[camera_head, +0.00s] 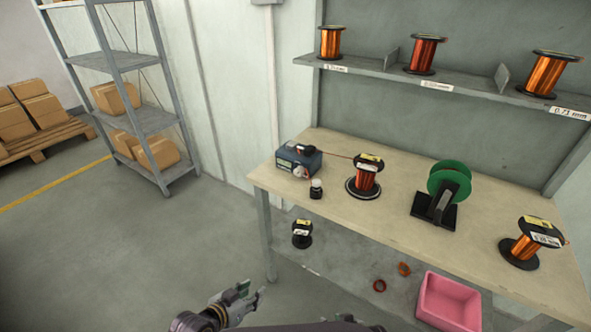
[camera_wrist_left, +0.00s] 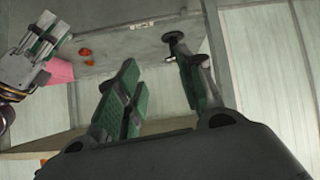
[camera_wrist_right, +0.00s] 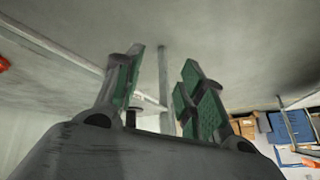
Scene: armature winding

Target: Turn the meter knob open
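The meter (camera_head: 299,161) is a small blue-grey box at the back left of the workbench, with a dark item on top and a pale round spot on its front. Its knob is too small to make out with certainty. My left gripper (camera_head: 254,290) is low in front of the bench, well apart from the meter. In the left wrist view (camera_wrist_left: 160,90) its fingers are spread and empty. My right gripper (camera_wrist_right: 162,85) is open and empty in its own wrist view. It also shows at the upper left of the left wrist view (camera_wrist_left: 42,40).
The workbench (camera_head: 400,226) holds a small black-and-white bottle-like piece (camera_head: 316,189), a copper spool (camera_head: 366,180), a green reel on a black stand (camera_head: 447,185) and another spool (camera_head: 527,245). A pink bin (camera_head: 449,300) and a black spool (camera_head: 302,234) are below. Several spools stand on the shelf above.

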